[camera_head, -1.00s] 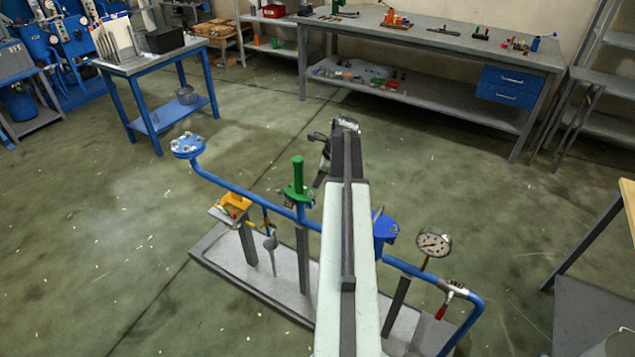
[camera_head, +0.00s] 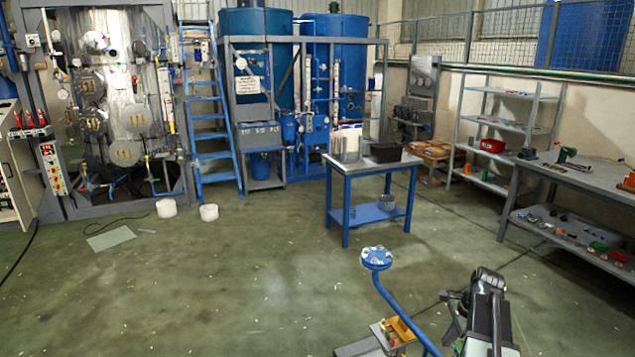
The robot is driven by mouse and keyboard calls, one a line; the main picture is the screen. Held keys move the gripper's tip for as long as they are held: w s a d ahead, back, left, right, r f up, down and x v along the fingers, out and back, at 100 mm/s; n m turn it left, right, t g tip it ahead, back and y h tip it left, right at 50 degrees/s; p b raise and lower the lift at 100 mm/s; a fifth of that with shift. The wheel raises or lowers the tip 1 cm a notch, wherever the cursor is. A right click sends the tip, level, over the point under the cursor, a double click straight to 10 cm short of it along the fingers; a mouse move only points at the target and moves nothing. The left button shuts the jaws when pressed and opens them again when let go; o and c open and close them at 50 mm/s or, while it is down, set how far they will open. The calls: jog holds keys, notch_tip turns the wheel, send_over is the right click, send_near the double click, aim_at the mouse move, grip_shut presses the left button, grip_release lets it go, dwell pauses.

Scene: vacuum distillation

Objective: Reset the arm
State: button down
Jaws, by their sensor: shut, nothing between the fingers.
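My arm (camera_head: 490,335) reaches up from the bottom edge at the lower right. Its dark end joint is bent at about the height of the blue pipe's flange. My gripper (camera_head: 449,305) hangs at the left side of the arm's end, small and partly hidden by it. It looks shut and holds nothing that I can see. The blue pipe (camera_head: 393,303) with its round bolted flange (camera_head: 376,258) stands left of my gripper, apart from it in the picture.
A blue-legged table (camera_head: 345,200) with a black box stands behind the pipe. A long workbench (camera_head: 600,190) and shelves (camera_head: 500,125) line the right. Tanks, a blue ladder (camera_head: 208,120) and a steel vessel fill the back. Open floor (camera_head: 230,290) lies left; white buckets (camera_head: 208,212) stand there.

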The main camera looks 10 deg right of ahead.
jog(key=s+a+n+g+h, duration=0.1)
jog(key=a+n+g+h, duration=0.1)
jog(key=a+n, duration=1.8)
jog(key=a, duration=1.4)
jog(key=shift+s+a+f+n, duration=0.3)
jog(key=shift+s+a, duration=0.1)
